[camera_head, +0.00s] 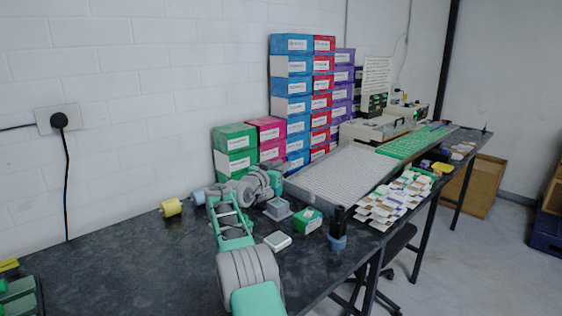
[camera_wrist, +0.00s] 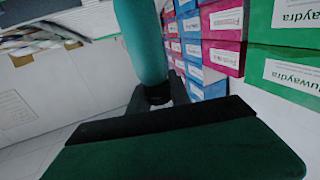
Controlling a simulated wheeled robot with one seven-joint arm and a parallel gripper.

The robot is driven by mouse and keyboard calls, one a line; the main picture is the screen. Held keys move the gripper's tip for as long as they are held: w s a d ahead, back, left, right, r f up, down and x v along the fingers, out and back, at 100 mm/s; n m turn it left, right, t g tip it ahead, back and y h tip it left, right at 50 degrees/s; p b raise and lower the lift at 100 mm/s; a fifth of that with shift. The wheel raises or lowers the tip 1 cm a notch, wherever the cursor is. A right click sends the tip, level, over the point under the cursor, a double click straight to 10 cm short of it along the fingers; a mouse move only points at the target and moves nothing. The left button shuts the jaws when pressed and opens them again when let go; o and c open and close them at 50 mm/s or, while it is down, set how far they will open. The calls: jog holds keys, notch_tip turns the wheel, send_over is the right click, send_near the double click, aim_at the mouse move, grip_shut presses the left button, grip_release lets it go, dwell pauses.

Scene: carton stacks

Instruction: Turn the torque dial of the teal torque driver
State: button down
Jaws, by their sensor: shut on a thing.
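The teal torque driver (camera_wrist: 140,45) shows in the wrist view as a thick teal cylinder with a dark collar at its lower end. The dark fingers of my gripper (camera_wrist: 158,95) are shut on it at that collar. In the head view my gripper (camera_head: 270,188) is above the table in front of the carton stacks, with the driver partly hidden by my arm. The torque dial cannot be made out clearly in either view.
On the dark table (camera_head: 120,245) stand a grey block (camera_head: 278,209), a green carton (camera_head: 308,221), a small white device (camera_head: 277,241) and a black cylinder on a blue base (camera_head: 338,228). Carton stacks (camera_head: 292,88) rise behind. A yellow spool (camera_head: 171,207) is at left. The table's left part is mostly clear.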

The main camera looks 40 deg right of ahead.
jog(key=shift+g, duration=0.3)
jog(key=c, duration=1.2)
grip_release()
jog(key=shift+s+a, duration=0.1)
jog(key=b+v, duration=0.1)
jog(key=v, duration=0.6)
jog(key=shift+a+f, duration=0.1)
jog(key=shift+a, duration=0.2)
